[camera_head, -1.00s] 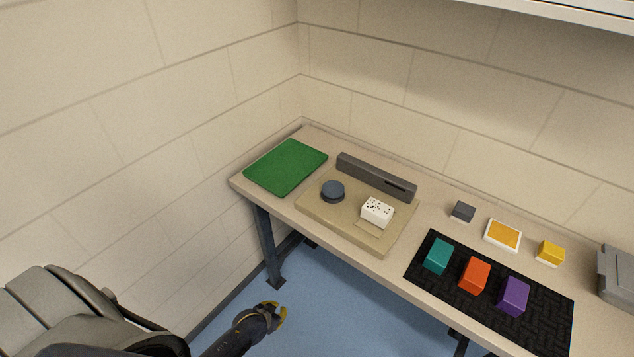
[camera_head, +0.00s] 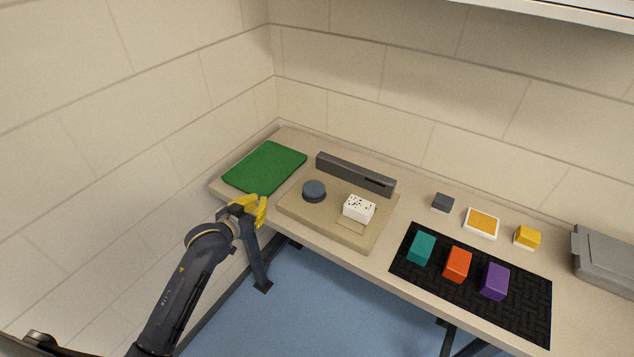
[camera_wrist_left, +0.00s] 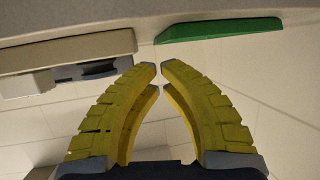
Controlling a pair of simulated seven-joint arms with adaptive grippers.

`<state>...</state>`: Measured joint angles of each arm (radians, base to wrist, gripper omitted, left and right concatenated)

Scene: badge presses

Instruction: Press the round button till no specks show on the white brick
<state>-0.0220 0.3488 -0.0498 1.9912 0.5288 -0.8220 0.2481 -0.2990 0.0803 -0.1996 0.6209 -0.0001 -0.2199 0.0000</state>
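The round button (camera_head: 314,190) is dark blue-grey and sits on the left part of a tan base (camera_head: 325,228). The white brick (camera_head: 359,208) lies on the same base, to the right of the button, with several dark specks on its top. My left gripper (camera_head: 262,210) has yellow fingers and is in front of the table's left edge, left of the base and apart from the button. In the left wrist view its fingertips (camera_wrist_left: 157,68) nearly meet with nothing between them. My right gripper is not in view.
A green mat (camera_head: 265,168) lies at the table's left end. A dark grey bar (camera_head: 355,174) stands behind the base. To the right, a black mat (camera_head: 520,317) carries teal, orange and purple blocks. A grey case (camera_head: 604,257) stands at the far right.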

